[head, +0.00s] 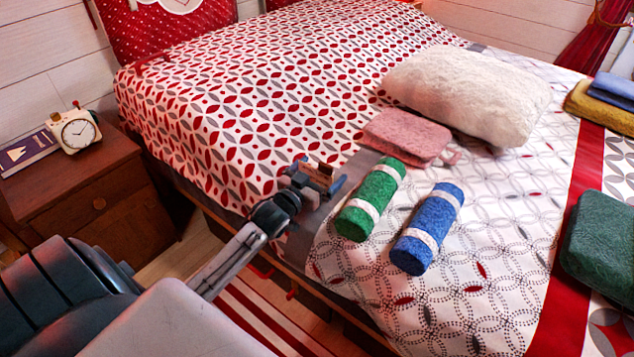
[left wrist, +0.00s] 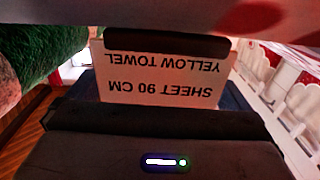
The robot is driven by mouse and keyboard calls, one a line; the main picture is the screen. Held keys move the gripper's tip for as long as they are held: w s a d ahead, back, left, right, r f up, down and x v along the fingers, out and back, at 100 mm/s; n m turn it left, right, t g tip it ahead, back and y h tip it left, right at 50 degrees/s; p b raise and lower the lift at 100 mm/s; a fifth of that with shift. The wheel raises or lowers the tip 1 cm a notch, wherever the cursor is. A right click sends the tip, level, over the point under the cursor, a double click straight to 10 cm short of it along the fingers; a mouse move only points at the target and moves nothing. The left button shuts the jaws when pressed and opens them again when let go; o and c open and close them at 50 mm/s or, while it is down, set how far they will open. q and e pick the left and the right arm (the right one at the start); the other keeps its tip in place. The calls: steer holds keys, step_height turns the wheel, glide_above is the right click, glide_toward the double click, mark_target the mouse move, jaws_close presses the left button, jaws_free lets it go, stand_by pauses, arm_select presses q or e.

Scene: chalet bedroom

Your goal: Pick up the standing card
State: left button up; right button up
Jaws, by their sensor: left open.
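The card (left wrist: 160,88) shows large in the left wrist view, upside down there, with the printed words "SHEET 90 CM" and "YELLOW TOWEL". In the head view the card (head: 317,171) is a small tan piece at the near left edge of the bed. My left gripper (head: 318,181) is open, with its fingers around the card. In the left wrist view one dark finger covers part of the card's edge. Whether the fingers touch it, I cannot tell. My right gripper is not in view.
A green rolled towel (head: 371,199) lies just right of my left gripper, with a blue roll (head: 427,229) beyond it. A pink folded towel (head: 407,137) and a white pillow (head: 468,93) lie farther back. A nightstand (head: 88,190) with a clock (head: 76,131) stands at left.

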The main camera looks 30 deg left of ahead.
arm_select(q)
steer(key=shift+c, duration=0.2)
steer(key=c, duration=0.6)
